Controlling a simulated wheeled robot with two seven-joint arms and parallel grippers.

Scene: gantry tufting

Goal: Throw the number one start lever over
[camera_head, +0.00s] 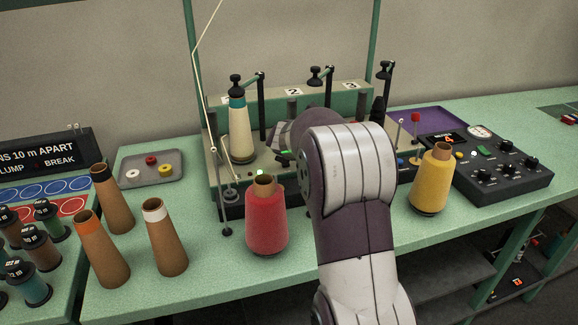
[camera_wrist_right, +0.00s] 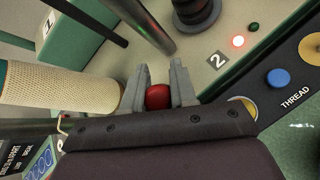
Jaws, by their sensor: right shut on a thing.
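The start lever's round red knob (camera_wrist_right: 157,97) sits between the two grey fingers of my right gripper (camera_wrist_right: 159,88) in the right wrist view. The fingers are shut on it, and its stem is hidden. The knob is beside the cream cone with a teal band, seen in the wrist view (camera_wrist_right: 62,88) and standing at the left station in the head view (camera_head: 240,132). A number 1 plate (camera_wrist_right: 47,23) is at the upper left of the wrist view. In the head view my right forearm and hand hide the knob and fingertips. My left gripper is not in view.
A red cone (camera_head: 266,217) and a yellow cone (camera_head: 433,180) stand at the bench front, on either side of my arm. A black control box (camera_head: 503,172) is at right.

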